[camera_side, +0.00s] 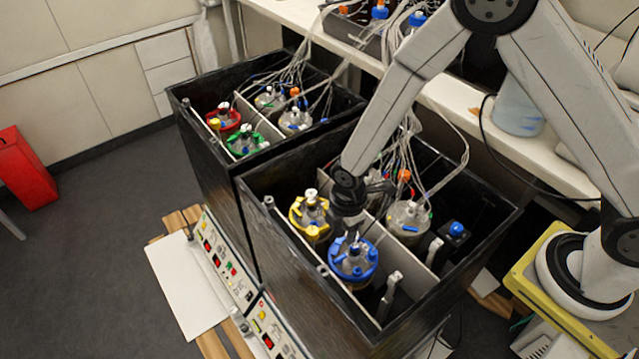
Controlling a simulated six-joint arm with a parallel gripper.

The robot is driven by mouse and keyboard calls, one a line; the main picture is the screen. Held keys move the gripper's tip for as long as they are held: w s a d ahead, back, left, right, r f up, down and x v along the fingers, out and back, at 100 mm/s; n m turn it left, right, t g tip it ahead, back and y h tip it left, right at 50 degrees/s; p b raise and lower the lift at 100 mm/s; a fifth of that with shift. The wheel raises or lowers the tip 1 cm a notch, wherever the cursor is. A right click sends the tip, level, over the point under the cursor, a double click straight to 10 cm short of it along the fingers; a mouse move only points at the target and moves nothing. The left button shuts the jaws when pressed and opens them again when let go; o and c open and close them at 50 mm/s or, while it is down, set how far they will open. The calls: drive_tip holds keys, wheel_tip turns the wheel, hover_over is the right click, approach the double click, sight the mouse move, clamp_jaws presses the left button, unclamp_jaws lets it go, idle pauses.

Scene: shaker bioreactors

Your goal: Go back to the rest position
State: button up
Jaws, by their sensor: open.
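My gripper (352,232) is dark and points down into the nearer black shaker box (262,250). It is just above and behind a bottle with a blue ring cap (353,258), and right of a bottle with a yellow cap (311,216). My gripper is open. Its fingertips are small and partly lost against the dark box and the bottle tops, so I cannot tell whether they touch the blue-capped bottle. My arm reaches in from the upper right.
A grey-topped bottle (408,220) with tubes stands right of my gripper. The farther black box (212,172) holds bottles with red (224,120) and green (246,140) caps. Tube bundles hang over both boxes. A white bench (455,105) runs behind. Open floor lies at left.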

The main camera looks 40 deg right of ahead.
drive_tip(key=s+d+r+m+t, duration=0.1)
drive_tip(key=s+d+r+m, duration=0.3)
drive_tip(key=d+r+m, duration=0.3)
drive_tip(key=s+d+r+m+t, duration=0.1)
drive_tip(key=s+d+r+m, duration=0.3)
drive_tip(key=d+r+m, duration=0.3)
wheel_tip(320, 180, up, 3)
drive_tip(key=m, duration=0.3)
drive_tip(key=shift+f, duration=0.15)
